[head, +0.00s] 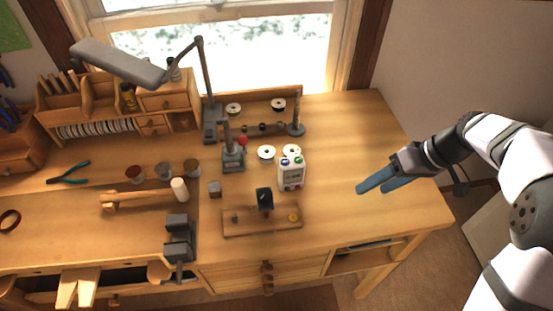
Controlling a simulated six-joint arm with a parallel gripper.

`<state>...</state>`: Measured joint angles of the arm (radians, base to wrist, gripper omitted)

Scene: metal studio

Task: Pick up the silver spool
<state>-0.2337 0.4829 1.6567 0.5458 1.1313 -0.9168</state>
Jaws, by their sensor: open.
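Several small pale-rimmed spools show in the head view. Two lie on the bench near the middle, a left one (266,152) and a right one (291,150), the right one partly hidden behind a white device. Two more lie farther back, a left one (234,109) and a right one (278,104). Their centres are too small to tell which is the silver spool. My gripper (371,189) has blue fingers, is open and empty, and hangs above the right part of the bench, to the right of all the spools and apart from them.
The white device (291,174) stands between the front spools and a wooden board (262,222) with a dark upright piece. A grey post tool (232,158) and a lamp (125,62) stand to the left. The bench's right side is clear.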

